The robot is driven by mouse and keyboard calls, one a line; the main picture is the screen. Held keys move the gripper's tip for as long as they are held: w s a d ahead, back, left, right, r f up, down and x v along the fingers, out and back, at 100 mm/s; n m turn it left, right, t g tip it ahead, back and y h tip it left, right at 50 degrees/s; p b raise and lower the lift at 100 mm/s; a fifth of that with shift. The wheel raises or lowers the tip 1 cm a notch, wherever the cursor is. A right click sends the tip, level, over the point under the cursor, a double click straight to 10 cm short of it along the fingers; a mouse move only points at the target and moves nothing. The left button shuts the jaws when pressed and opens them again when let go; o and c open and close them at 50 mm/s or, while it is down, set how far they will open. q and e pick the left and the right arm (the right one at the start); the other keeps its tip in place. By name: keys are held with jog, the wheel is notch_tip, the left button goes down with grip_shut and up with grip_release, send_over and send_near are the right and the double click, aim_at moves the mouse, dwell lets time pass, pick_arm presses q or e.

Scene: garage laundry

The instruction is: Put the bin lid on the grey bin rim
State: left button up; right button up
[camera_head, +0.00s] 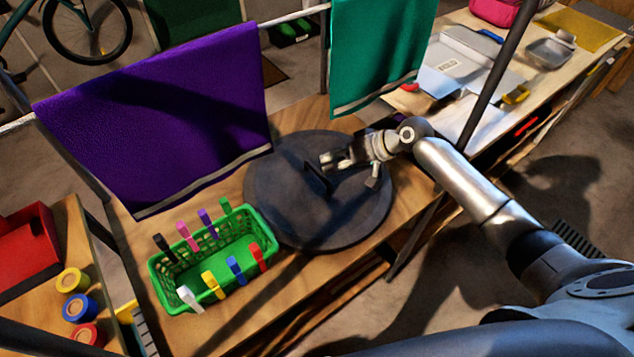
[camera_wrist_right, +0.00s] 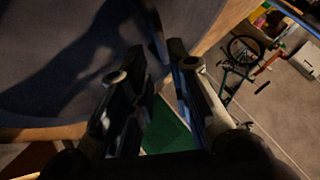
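The bin lid (camera_head: 345,225) is a large, dark grey round disc lying on the wooden bench in the head view. An upright dark handle (camera_head: 317,178) stands near its middle. My right gripper (camera_head: 326,161) is over the lid, close to the handle. In the right wrist view the lid (camera_wrist_right: 50,60) fills the upper left. There the two fingers of my right gripper (camera_wrist_right: 158,50) are apart, with the handle (camera_wrist_right: 157,32) at the gap between their tips. I cannot tell whether they touch it. I cannot make out a grey bin rim. My left gripper is not in view.
A green basket (camera_head: 256,222) with several coloured clothespins stands left of the lid. A purple towel (camera_head: 160,115) and a teal towel (camera_head: 375,50) hang behind. A dark diagonal pole (camera_head: 497,75) stands at the right, before a bench with trays (camera_head: 465,62).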

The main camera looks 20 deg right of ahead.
aim_at(318, 179)
jog(key=x, duration=0.3)
jog(key=s+p+x, duration=0.1)
jog(key=x, duration=0.1)
jog(key=shift+a+f, duration=0.1)
jog(key=shift+f, duration=0.2)
jog(key=shift+s, duration=0.1)
grip_shut()
